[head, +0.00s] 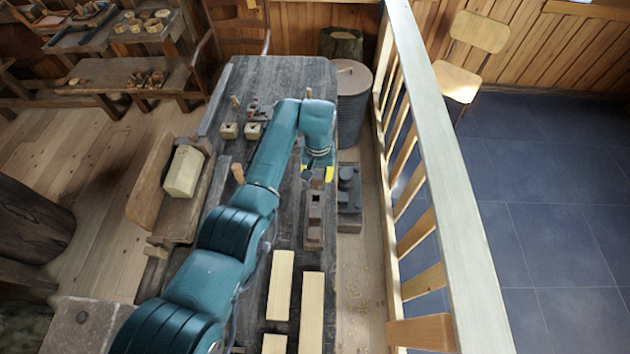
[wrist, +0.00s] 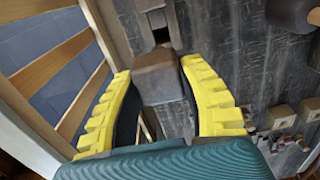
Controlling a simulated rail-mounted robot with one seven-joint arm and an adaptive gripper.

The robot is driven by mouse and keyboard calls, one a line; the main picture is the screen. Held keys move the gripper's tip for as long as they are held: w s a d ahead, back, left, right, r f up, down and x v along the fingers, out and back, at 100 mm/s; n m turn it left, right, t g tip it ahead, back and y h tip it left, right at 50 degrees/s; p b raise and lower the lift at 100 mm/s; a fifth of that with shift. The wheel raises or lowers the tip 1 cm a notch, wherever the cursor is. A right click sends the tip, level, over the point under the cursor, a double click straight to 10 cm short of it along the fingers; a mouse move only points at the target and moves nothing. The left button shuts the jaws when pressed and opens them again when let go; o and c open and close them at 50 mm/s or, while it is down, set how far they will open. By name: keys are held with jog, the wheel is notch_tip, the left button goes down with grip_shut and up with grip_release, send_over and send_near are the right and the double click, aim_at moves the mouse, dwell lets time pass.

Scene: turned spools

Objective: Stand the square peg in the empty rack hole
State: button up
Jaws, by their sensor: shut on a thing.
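My gripper (head: 317,173), with yellow fingers, is over the far end of the dark wooden rack (head: 313,240). In the wrist view the yellow fingers of my gripper (wrist: 165,105) stand on both sides of a brown, square-ended block, which looks like the square peg (wrist: 160,72), and are shut on it. The rack (wrist: 152,6) shows just beyond the peg, with a dark square hole (wrist: 160,34) in it. Whether the peg is above the rack or partly in it, I cannot tell.
Two pale blocks (head: 240,130) lie on the bench left of my gripper. A dark metal tool (head: 349,195) stands right of the rack. Long pale boards (head: 311,310) lie nearer. A wooden railing (head: 440,150) runs along the right. Bare bench top (head: 285,75) shows at the far end.

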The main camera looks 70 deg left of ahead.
aim_at(316, 194)
jog(key=shift+s+a+r, duration=0.15)
jog(key=shift+r, duration=0.7)
notch_tip(316, 194, down, 12)
jog(key=b, duration=1.1)
jog(key=shift+f, duration=0.1)
jog(key=shift+f, duration=0.25)
jog(key=o, duration=1.6)
jog(key=shift+r, duration=0.1)
notch_tip(316, 194, up, 8)
jog(key=p, duration=0.7)
